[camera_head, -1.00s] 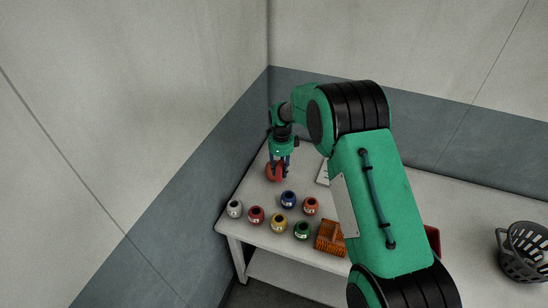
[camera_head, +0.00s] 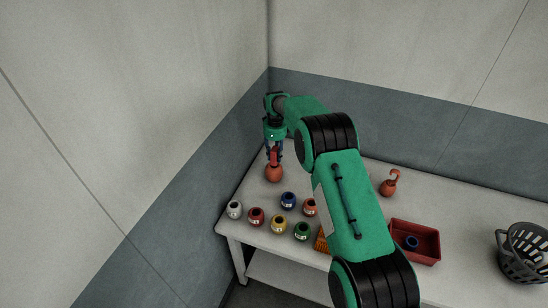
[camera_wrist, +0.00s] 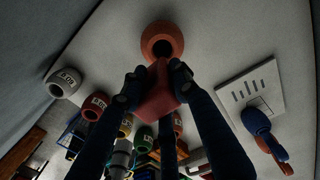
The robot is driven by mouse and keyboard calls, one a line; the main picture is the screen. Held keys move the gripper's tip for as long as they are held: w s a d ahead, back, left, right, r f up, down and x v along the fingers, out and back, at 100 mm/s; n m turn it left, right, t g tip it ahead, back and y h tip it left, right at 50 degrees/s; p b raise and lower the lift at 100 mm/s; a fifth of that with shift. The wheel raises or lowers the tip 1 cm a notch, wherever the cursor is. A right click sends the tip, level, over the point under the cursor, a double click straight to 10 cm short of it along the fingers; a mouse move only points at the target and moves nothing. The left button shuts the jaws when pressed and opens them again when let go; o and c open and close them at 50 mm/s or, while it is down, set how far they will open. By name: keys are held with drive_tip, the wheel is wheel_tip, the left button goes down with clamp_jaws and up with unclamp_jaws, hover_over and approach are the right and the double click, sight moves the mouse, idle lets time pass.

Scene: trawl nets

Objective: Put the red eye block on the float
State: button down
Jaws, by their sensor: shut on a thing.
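My gripper (camera_head: 274,148) is shut on the red eye block (camera_wrist: 157,92), with its fingers pointing down at the table's far left corner. The block also shows as a small red piece between the fingers in the head view (camera_head: 274,157). The float (camera_head: 274,174), a round orange-red body, stands on the table directly below the gripper in the head view. In the wrist view the float (camera_wrist: 150,49) shows a dark round opening, just beyond the block. The block overlaps its edge in the picture; I cannot tell whether they touch.
Several small labelled pots, among them a yellow one (camera_head: 279,225), stand toward the table's front left. An orange float with a hook (camera_head: 388,188) stands right of my arm. A red tray (camera_head: 428,256) and a grey basket (camera_head: 520,262) are further right. A white card (camera_wrist: 236,93) lies nearby.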

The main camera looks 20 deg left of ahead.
sight(274, 156)
drive_tip(key=shift+w+a, duration=0.3)
drive_tip(key=shift+w, duration=0.2)
drive_tip(key=shift+w+a, duration=0.3)
drive_tip(key=shift+w, duration=0.2)
drive_tip(key=shift+f, duration=0.1)
drive_tip(key=shift+f, duration=1.7)
drive_tip(key=shift+f, duration=0.15)
drive_tip(key=c, duration=1.3)
unclamp_jaws()
wheel_tip(274, 156, up, 12)
